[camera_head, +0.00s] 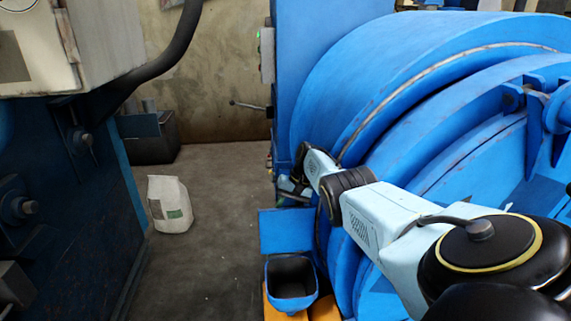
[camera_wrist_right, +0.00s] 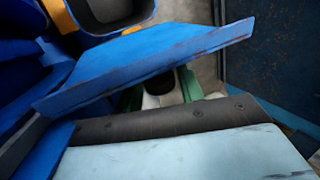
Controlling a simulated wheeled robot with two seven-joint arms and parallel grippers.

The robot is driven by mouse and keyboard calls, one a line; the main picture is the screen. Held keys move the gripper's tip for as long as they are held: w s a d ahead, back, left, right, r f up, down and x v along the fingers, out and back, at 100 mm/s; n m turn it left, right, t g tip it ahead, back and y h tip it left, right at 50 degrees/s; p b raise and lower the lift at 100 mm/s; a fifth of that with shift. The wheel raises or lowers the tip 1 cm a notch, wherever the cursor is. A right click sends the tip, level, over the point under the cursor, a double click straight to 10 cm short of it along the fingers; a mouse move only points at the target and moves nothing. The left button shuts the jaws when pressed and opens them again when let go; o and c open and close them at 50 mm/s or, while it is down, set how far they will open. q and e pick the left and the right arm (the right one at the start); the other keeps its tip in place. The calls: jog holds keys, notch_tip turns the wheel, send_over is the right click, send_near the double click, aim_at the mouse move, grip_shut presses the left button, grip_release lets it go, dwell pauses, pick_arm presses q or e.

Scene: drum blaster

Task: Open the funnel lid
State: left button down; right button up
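The funnel (camera_head: 291,284) is a blue, square-mouthed hopper at the bottom centre of the head view, with its dark inside showing. It also shows at the top of the right wrist view (camera_wrist_right: 112,14). A flat blue plate, which looks like the funnel lid (camera_head: 285,231), stands raised behind the mouth; it slants across the right wrist view (camera_wrist_right: 150,66). My right gripper (camera_head: 288,186) is beyond the lid, close to the drum's side. Its fingers are mostly hidden, so I cannot tell their opening or any contact with the lid. My left gripper is not in view.
The large blue drum (camera_head: 400,85) fills the right side, close to my right arm. Blue machinery (camera_head: 70,215) borders the far left. The floor (camera_head: 205,250) between is clear.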

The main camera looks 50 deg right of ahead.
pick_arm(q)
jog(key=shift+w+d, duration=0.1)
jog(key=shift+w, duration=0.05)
pick_arm(e)
jog(key=shift+o, duration=0.9)
jog(key=shift+r, duration=0.2)
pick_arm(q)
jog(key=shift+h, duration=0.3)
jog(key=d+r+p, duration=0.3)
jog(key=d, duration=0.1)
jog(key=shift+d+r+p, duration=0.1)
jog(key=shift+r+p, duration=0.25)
pick_arm(e)
jog(key=v, duration=1.1)
jog(key=shift+r, duration=0.3)
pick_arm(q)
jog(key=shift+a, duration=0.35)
pick_arm(e)
jog(key=shift+d, duration=0.15)
